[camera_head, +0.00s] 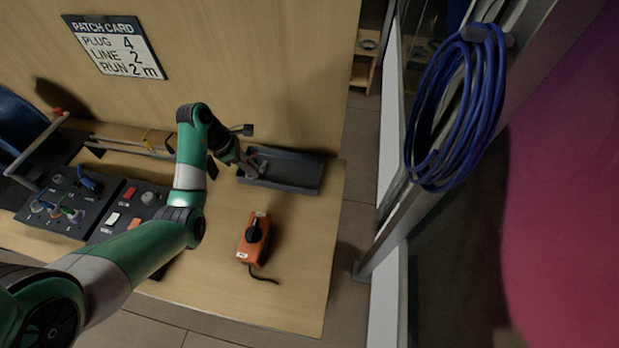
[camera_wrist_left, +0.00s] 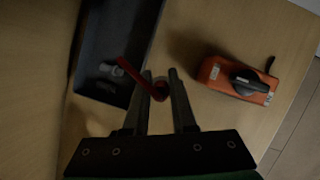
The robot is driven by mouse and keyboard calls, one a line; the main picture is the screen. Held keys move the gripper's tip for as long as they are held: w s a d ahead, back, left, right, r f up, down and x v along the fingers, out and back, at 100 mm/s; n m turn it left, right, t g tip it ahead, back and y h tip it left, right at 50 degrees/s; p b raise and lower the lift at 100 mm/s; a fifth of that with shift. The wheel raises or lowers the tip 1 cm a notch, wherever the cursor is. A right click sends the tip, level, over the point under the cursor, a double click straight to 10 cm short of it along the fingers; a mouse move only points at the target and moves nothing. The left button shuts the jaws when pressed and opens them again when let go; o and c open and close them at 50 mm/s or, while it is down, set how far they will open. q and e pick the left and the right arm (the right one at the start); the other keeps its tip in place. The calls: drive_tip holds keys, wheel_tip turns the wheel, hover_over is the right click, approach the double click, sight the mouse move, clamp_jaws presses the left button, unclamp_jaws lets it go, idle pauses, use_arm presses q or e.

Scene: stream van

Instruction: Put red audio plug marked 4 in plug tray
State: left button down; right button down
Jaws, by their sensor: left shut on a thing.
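In the wrist view, my left gripper (camera_wrist_left: 161,78) is shut on the red audio plug (camera_wrist_left: 134,73), which shows as a thin red piece with a rounded end between the fingers. Its number cannot be read. The red piece reaches over the edge of the dark plug tray (camera_wrist_left: 136,28); whether it touches the tray is unclear. A small pale grey piece (camera_wrist_left: 111,69) shows over the tray floor. In the head view, my left gripper (camera_head: 252,169) is at the left end of the grey tray (camera_head: 297,170), and the plug is hard to make out. My right gripper is not in view.
An orange box with a black knob (camera_head: 254,235) sits on the table in front of the tray. A control panel (camera_head: 125,207) with plugs and switches is at left. A patch card (camera_head: 115,47) reads plug 4, line 2. Blue cable (camera_head: 456,110) hangs at right.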

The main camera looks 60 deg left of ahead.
use_arm(q)
drive_tip(key=w+f+b, duration=0.3)
drive_tip(key=w+b, duration=0.1)
drive_tip(key=w+a+f+b, duration=0.1)
drive_tip(key=w+f+b, duration=0.2)
drive_tip(key=w+b, duration=0.1)
drive_tip(key=w+f+b, duration=0.3)
drive_tip(key=w+b, duration=0.1)
drive_tip(key=w, duration=0.1)
drive_tip(key=shift+a+f, duration=0.15)
drive_tip(key=shift+f, duration=0.05)
drive_tip(key=shift+w, duration=0.25)
wheel_tip(320, 180, down, 4)
drive_tip(key=b, duration=0.3)
drive_tip(key=shift+w, duration=0.15)
drive_tip(key=shift+r, duration=0.2)
drive_tip(key=shift+f, duration=0.2)
drive_tip(key=c, duration=0.7)
unclamp_jaws()
drive_tip(key=shift+r, duration=0.2)
